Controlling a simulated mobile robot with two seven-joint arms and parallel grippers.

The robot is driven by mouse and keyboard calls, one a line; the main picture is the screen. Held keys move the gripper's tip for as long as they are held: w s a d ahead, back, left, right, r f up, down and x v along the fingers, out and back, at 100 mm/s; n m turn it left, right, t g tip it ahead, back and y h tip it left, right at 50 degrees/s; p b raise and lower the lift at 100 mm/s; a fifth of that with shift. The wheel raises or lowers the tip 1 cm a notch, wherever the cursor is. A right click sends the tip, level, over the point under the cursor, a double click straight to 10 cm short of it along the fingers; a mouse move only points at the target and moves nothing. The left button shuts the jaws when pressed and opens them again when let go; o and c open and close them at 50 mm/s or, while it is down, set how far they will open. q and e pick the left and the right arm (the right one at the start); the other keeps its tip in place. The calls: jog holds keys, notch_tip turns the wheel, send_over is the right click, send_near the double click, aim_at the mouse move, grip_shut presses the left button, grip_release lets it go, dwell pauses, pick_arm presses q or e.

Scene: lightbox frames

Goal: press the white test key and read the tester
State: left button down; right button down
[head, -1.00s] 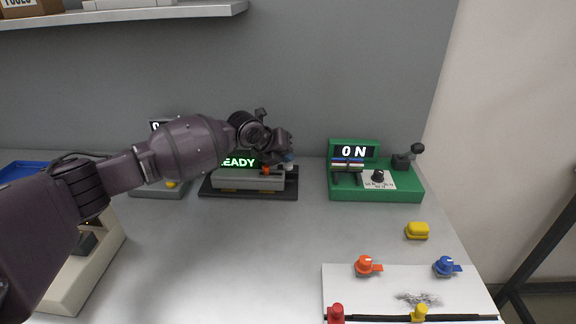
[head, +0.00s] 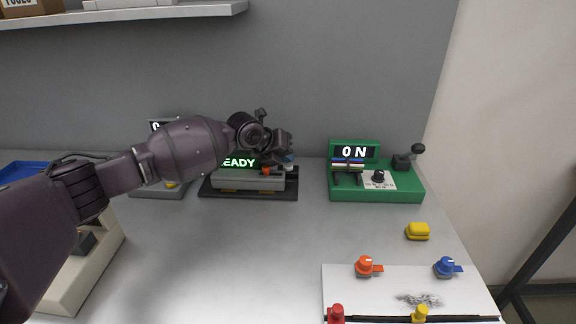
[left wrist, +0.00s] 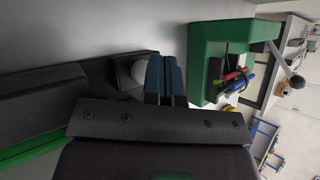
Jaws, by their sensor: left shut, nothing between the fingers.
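The tester (head: 250,180) is a grey box on a black base at the back of the table. Its display (head: 240,162) shows green letters, "EADY", with the start hidden behind my left arm. My left gripper (head: 287,159) is shut and empty, over the tester's right end. In the left wrist view its blue-grey fingertips (left wrist: 166,72) are together, right beside the key; I cannot tell whether they touch it.
A green device (head: 400,190) reading "ON", with a dial and a lever, stands to the right. A yellow block (head: 417,231) and a white board (head: 390,290) with coloured clips lie at the front right. Another grey device (head: 150,192) is partly behind my arm. The middle table is clear.

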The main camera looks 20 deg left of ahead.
aim_at(286, 165)
pick_arm(q)
jog(key=shift+s+f, duration=0.15)
jog(key=shift+f, duration=0.5)
jog(key=shift+s+f, duration=0.15)
jog(key=shift+f, duration=0.5)
pick_arm(e)
jog(key=shift+w+a+f, duration=0.1)
jog(key=shift+a+f, duration=0.1)
jog(key=shift+f, duration=0.05)
pick_arm(q)
jog(key=shift+w+r, duration=0.1)
jog(key=shift+r, duration=0.25)
pick_arm(e)
jog(key=shift+s+d+f, duration=0.15)
jog(key=shift+s+f, duration=0.05)
jog(key=shift+s, duration=0.1)
pick_arm(q)
jog(key=shift+r, duration=0.2)
pick_arm(e)
jog(key=shift+w+r, duration=0.15)
jog(key=shift+w, duration=0.15)
pick_arm(q)
jog(key=shift+w+r, duration=0.2)
jog(key=shift+r, duration=0.7)
notch_tip(286, 165, up, 3)
jog(key=shift+f, duration=0.1)
jog(key=shift+r+p, duration=0.35)
jog(key=shift+r, duration=0.4)
pick_arm(e)
jog(key=shift+r, duration=0.6)
